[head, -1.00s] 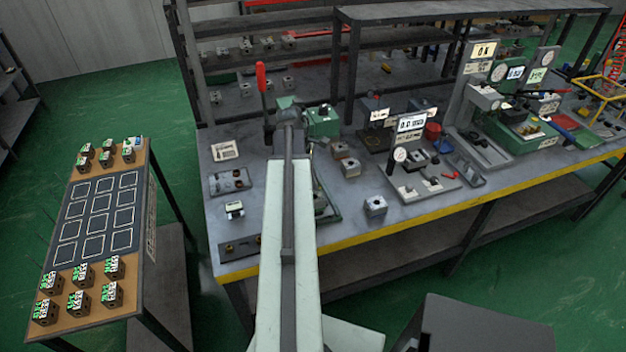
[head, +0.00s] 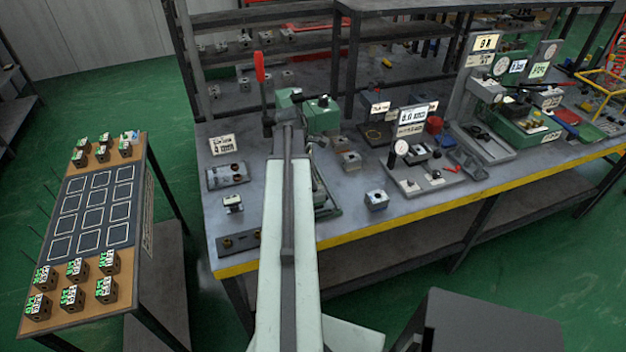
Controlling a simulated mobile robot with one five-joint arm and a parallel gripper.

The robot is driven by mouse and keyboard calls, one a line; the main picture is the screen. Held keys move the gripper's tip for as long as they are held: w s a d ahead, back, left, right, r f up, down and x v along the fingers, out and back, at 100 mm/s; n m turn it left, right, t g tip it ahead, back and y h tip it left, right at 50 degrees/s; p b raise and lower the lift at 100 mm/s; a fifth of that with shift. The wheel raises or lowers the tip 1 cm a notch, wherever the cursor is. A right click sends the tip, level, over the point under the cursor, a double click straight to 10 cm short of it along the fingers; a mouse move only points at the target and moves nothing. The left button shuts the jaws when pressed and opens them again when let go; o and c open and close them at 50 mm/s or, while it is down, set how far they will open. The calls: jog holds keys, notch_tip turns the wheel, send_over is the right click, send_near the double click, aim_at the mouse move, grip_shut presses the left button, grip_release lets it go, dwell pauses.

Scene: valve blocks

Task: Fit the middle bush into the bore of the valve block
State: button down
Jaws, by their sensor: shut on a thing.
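My pale arm (head: 287,230) reaches from the bottom of the head view to the bench. My gripper and whatever it holds are hidden behind the arm's dark far end. Metal valve blocks stand on the bench: one (head: 376,199) near the front edge right of the arm, another (head: 350,160) farther back. A small light block (head: 233,203) stands left of the arm. A dark plate (head: 240,241) with small brownish rings lies at the front left edge. I cannot tell which part is the middle bush.
A green machine (head: 321,115) and a red-handled lever (head: 260,68) stand by the arm's far end. Gauge stands (head: 402,150) occupy the bench's right. A side table (head: 150,200) with several tagged blocks stands at left. Green floor lies between it and the bench (head: 300,240).

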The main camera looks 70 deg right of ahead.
jog(key=shift+f+b, duration=0.65)
dwell(0.6)
jog(key=c, duration=1.3)
grip_release()
jog(key=shift+o, duration=0.2)
jog(key=p+v, duration=0.7)
jog(key=shift+r+p, duration=0.3)
jog(key=shift+r, duration=0.15)
jog(key=shift+w, duration=0.1)
